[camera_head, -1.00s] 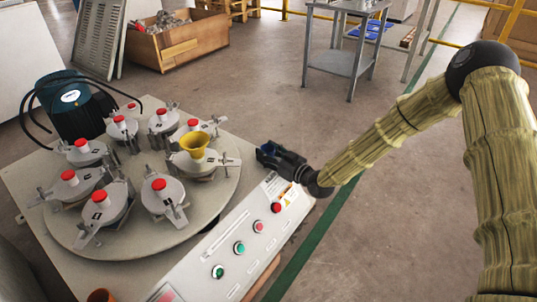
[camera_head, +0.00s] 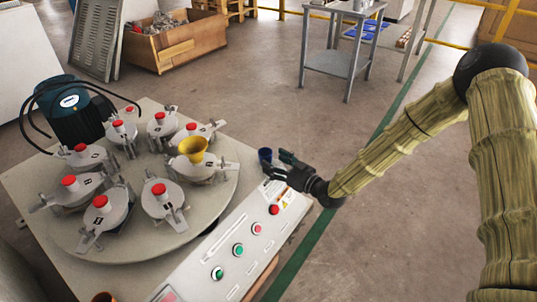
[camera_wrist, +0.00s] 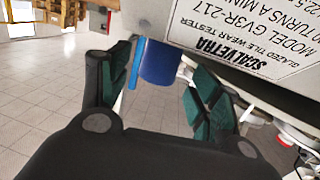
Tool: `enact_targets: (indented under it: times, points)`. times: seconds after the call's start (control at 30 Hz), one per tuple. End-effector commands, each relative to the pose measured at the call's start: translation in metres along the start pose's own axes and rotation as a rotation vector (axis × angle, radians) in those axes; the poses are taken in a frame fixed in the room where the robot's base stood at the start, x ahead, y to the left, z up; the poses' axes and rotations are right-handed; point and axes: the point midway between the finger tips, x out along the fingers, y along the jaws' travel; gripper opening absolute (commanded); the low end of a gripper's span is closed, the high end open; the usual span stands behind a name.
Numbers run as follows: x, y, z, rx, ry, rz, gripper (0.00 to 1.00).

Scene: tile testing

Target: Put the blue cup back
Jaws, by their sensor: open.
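The small blue cup (camera_head: 265,155) stands on the right edge of the machine's top, just left of my fingertips. It also shows in the wrist view (camera_wrist: 160,62), between and beyond the two fingers. My gripper (camera_head: 281,163) is open, with its fingers pointing left toward the cup. In the wrist view my gripper (camera_wrist: 165,85) has one dark green-padded finger on each side, apart, with nothing held between them. A blue strip shows beside the cup there; I cannot tell whether it is the handle.
The machine's round table (camera_head: 75,232) carries several lidded jars with red knobs and a yellow funnel (camera_head: 193,149). A control panel (camera_head: 205,262) with buttons lies in front. A brown cup (camera_head: 103,297) is at the bottom edge.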

Motion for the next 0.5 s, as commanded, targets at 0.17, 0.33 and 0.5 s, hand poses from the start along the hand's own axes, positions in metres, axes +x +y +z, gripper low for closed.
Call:
enact_targets:
  times: [0.17, 0.33, 0.5]
  points:
    - [-0.033, 0.001, -0.004, 0.002, -0.001, 0.002, 0.63]
    - [-0.056, 0.000, -0.002, 0.000, 0.000, 0.001, 0.63]
    - [-0.068, 0.000, -0.001, 0.000, 0.000, 0.001, 0.63]
